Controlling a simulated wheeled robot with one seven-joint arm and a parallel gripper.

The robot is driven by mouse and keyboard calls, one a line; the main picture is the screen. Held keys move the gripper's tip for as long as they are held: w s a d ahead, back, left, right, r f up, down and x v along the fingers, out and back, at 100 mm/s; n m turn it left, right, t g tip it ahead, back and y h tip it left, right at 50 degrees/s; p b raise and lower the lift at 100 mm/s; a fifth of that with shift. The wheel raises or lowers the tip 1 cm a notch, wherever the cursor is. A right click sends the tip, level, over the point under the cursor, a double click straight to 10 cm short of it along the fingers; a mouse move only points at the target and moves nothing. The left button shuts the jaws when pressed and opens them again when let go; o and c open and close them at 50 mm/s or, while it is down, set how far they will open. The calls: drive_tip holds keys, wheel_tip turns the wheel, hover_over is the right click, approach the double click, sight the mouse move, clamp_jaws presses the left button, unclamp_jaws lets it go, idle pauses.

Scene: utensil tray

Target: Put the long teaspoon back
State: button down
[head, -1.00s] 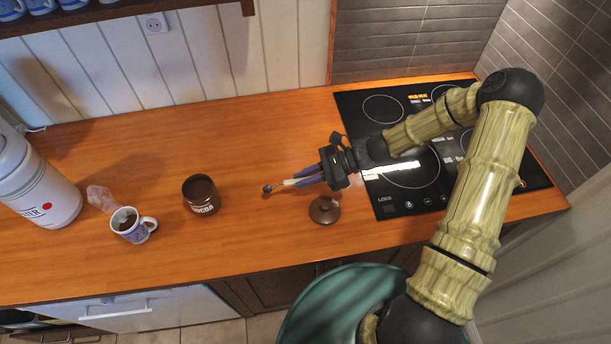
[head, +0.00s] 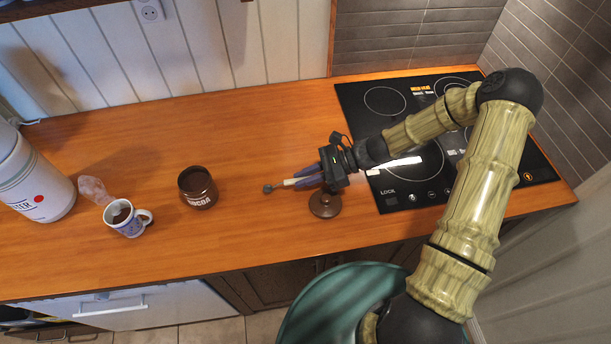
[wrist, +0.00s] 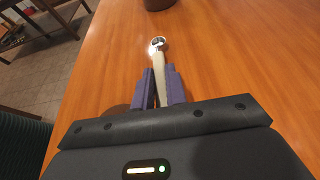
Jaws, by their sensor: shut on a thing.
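The long teaspoon (head: 278,187) has a pale handle and a small dark-looking bowl in the head view. My gripper (head: 304,180) is shut on its handle, with the bowl pointing left. In the wrist view the spoon (wrist: 161,66) stretches forward from between the purple fingers of my gripper (wrist: 160,82), its shiny bowl at the far end. Part of the handle is hidden by the fingers. Whether the spoon touches the counter I cannot tell.
An open cocoa jar (head: 198,188) stands left of the spoon. A brown lid (head: 325,204) lies just below my gripper. A steaming mug (head: 127,219) and a white canister (head: 34,180) stand further left. The black cooktop (head: 400,200) is at right. A drawer (head: 130,303) front shows below the counter (head: 120,262).

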drive_tip(key=shift+f, duration=0.5)
drive_tip(key=c, duration=1.3)
unclamp_jaws()
drive_tip(key=shift+c, duration=0.2)
drive_tip(key=b+v, duration=0.3)
drive_tip(key=v, duration=1.4)
drive_tip(key=shift+d+r, duration=0.1)
drive_tip(key=shift+d, duration=0.05)
